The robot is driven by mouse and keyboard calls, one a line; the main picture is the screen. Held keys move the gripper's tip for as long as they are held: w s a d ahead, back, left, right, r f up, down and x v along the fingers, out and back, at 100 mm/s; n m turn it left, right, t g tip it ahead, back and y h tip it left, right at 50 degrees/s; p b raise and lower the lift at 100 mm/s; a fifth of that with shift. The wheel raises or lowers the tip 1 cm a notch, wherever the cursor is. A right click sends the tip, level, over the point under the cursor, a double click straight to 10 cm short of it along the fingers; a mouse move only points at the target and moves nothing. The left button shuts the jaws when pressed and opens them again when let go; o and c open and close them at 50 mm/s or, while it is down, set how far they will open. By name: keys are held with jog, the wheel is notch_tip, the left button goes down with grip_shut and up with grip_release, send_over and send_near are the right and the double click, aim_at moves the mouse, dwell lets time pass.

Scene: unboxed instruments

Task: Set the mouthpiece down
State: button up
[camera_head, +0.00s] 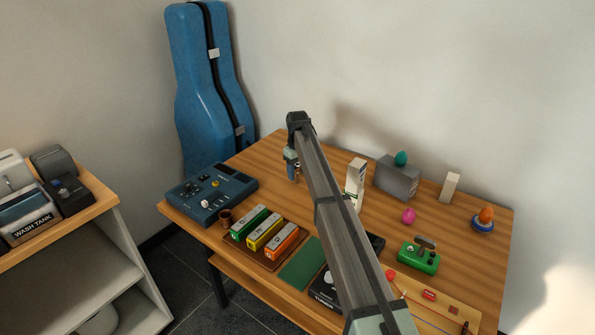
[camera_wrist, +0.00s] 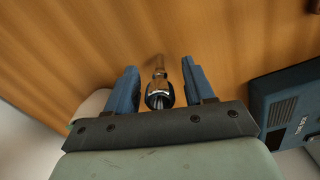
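The mouthpiece (camera_wrist: 159,92) is a small metallic piece with a dark rounded end and a narrower shank. In the wrist view it sits between the two blue fingers of my gripper (camera_wrist: 161,80), with a visible gap on each side. In the head view my gripper (camera_head: 291,164) is low over the back left of the wooden table (camera_head: 330,169), and a small part of the mouthpiece (camera_head: 297,173) shows beside the fingers. My gripper is open around the mouthpiece. I cannot tell whether the mouthpiece's lower end touches the table.
A blue device (camera_head: 211,190) stands left of my gripper. A white box (camera_head: 356,180) and a grey box (camera_head: 397,180) stand to the right. A brown tray (camera_head: 250,252) with coloured harmonicas lies in front. My arm crosses the table's middle. Bare wood surrounds my gripper.

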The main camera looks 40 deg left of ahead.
jog(key=shift+r, duration=0.1)
notch_tip(320, 180, up, 12)
jog(key=shift+r, duration=0.1)
dwell(0.6)
dwell(0.4)
